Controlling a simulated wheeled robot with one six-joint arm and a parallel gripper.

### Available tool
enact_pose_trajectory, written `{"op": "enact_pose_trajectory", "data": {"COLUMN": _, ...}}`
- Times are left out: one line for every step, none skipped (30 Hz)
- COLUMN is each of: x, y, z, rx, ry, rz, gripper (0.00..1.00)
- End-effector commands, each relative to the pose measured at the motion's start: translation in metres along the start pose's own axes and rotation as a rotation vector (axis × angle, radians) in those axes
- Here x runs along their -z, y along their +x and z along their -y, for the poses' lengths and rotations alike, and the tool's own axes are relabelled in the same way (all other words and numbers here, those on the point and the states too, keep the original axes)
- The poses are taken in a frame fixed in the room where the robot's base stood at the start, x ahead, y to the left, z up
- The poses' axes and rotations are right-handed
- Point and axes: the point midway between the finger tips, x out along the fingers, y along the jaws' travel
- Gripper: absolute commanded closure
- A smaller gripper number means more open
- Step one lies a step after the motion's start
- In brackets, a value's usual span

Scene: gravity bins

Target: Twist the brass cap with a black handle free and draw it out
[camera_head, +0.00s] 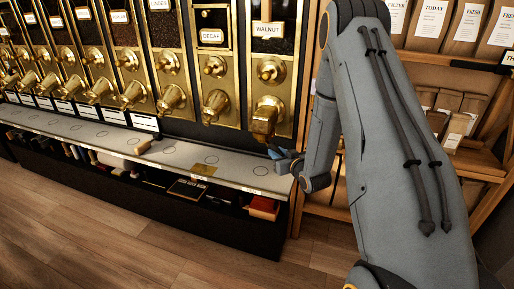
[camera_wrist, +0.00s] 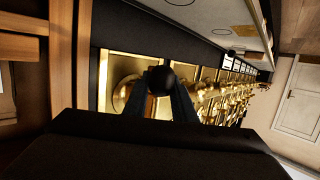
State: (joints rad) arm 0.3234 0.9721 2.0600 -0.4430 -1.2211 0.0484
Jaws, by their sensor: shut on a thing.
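My gripper (camera_head: 280,153) is at the right end of the bin row, just below the spout (camera_head: 266,117) of the bin labelled WALNUT. In the wrist view its two dark fingers (camera_wrist: 162,98) close on a round black knob (camera_wrist: 160,80), which I take for the black handle of the brass cap. Brass surfaces show behind the knob. The cap's brass part cannot be told apart from the spout and plate around it. In the head view the cap is not clearly visible near my fingers.
A grey counter (camera_head: 195,160) with ring marks runs below the bins. A small wooden-handled tool (camera_head: 143,147) lies on it. The DECAF bin spout (camera_head: 215,106) is close at the left. Wooden shelves (camera_head: 470,158) with paper bags stand at the right, behind my arm.

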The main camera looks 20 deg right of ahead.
Motion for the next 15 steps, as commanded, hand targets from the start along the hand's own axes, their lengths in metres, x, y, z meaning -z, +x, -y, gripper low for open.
{"op": "enact_pose_trajectory", "data": {"x": 0.0023, "y": 0.0005, "z": 0.0002, "rx": 0.001, "ry": -0.002, "rz": -0.005, "gripper": 1.0}}
{"op": "enact_pose_trajectory", "data": {"x": 0.0022, "y": 0.0005, "z": 0.0002, "rx": 0.001, "ry": -0.001, "rz": -0.005, "gripper": 1.0}}
{"op": "enact_pose_trajectory", "data": {"x": 0.002, "y": 0.0006, "z": 0.0003, "rx": 0.001, "ry": -0.001, "rz": -0.005, "gripper": 1.0}}
{"op": "enact_pose_trajectory", "data": {"x": 0.0017, "y": 0.0007, "z": 0.0003, "rx": 0.001, "ry": -0.001, "rz": -0.005, "gripper": 1.0}}
{"op": "enact_pose_trajectory", "data": {"x": 0.0014, "y": 0.0008, "z": 0.0003, "rx": 0.001, "ry": -0.001, "rz": -0.005, "gripper": 1.0}}
{"op": "enact_pose_trajectory", "data": {"x": 0.0008, "y": 0.001, "z": 0.0003, "rx": 0.001, "ry": -0.001, "rz": -0.005, "gripper": 1.0}}
{"op": "enact_pose_trajectory", "data": {"x": 0.0002, "y": 0.0011, "z": 0.0003, "rx": 0.001, "ry": -0.001, "rz": -0.005, "gripper": 1.0}}
{"op": "enact_pose_trajectory", "data": {"x": -0.0004, "y": 0.0013, "z": 0.0003, "rx": 0.001, "ry": -0.001, "rz": -0.005, "gripper": 1.0}}
{"op": "enact_pose_trajectory", "data": {"x": -0.0015, "y": 0.0015, "z": 0.0003, "rx": 0.0, "ry": -0.001, "rz": -0.004, "gripper": 1.0}}
{"op": "enact_pose_trajectory", "data": {"x": -0.0023, "y": 0.0017, "z": 0.0002, "rx": 0.0, "ry": -0.001, "rz": -0.004, "gripper": 1.0}}
{"op": "enact_pose_trajectory", "data": {"x": -0.0031, "y": 0.0018, "z": 0.0003, "rx": 0.0, "ry": -0.001, "rz": -0.004, "gripper": 1.0}}
{"op": "enact_pose_trajectory", "data": {"x": -0.0041, "y": 0.002, "z": 0.0002, "rx": 0.0, "ry": -0.001, "rz": -0.004, "gripper": 1.0}}
{"op": "enact_pose_trajectory", "data": {"x": -0.0049, "y": 0.0022, "z": 0.0002, "rx": 0.0, "ry": -0.001, "rz": -0.004, "gripper": 1.0}}
{"op": "enact_pose_trajectory", "data": {"x": -0.0056, "y": 0.0024, "z": 0.0002, "rx": 0.0, "ry": -0.001, "rz": -0.003, "gripper": 1.0}}
{"op": "enact_pose_trajectory", "data": {"x": -0.0066, "y": 0.0025, "z": 0.0002, "rx": 0.0, "ry": 0.0, "rz": -0.003, "gripper": 1.0}}
